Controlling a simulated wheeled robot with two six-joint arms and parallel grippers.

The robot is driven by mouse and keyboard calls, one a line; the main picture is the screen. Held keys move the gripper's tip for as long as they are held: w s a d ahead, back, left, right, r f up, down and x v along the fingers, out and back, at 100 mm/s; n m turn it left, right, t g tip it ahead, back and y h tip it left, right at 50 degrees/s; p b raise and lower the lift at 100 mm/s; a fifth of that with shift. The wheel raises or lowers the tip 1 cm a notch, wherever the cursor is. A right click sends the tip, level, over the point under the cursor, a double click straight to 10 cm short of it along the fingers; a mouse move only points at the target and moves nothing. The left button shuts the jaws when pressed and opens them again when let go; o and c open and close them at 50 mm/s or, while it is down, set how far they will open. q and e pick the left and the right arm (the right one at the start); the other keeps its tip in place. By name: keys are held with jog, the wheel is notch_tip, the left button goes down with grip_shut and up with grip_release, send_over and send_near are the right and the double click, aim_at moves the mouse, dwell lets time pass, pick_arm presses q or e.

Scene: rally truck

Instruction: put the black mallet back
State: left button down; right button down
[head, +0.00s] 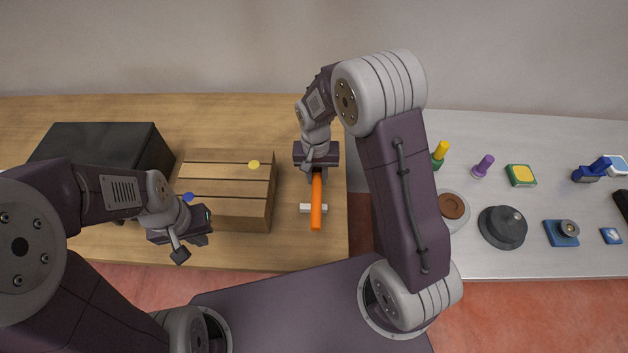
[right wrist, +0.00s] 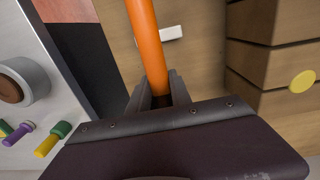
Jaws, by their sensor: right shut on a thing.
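My right gripper (head: 317,174) is shut on an orange bar or handle (head: 317,205) above the right end of the wooden table. In the right wrist view, the orange bar (right wrist: 148,45) runs away from between the fingers (right wrist: 161,98). A black mallet head does not show; whatever is at the gripped end is hidden by the gripper. A small white block (head: 305,208) lies beneath the bar and shows on both sides of it; I cannot tell if they touch. My left gripper (head: 191,248) is empty and looks open, in front of the slatted wooden box.
The slatted wooden box (head: 228,205), with yellow and blue discs, stands left of the bar. A black box (head: 100,145) is at far left. Beyond a gap, a grey table (head: 480,265) holds a dark round knob (head: 502,228), a brown-topped button (head: 452,206) and several coloured parts.

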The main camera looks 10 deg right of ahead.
aim_at(314, 184)
jog(key=shift+w+a+f, duration=0.2)
jog(key=shift+w+f, duration=0.25)
jog(key=shift+w, duration=0.3)
jog(key=f, duration=0.3)
jog(key=shift+s+f, duration=0.2)
jog(key=shift+f, duration=0.05)
jog(key=shift+w+f, duration=0.15)
jog(key=shift+f, duration=0.1)
jog(key=shift+f, duration=0.15)
jog(key=c, duration=1.2)
grip_release()
jog(key=shift+o, duration=0.2)
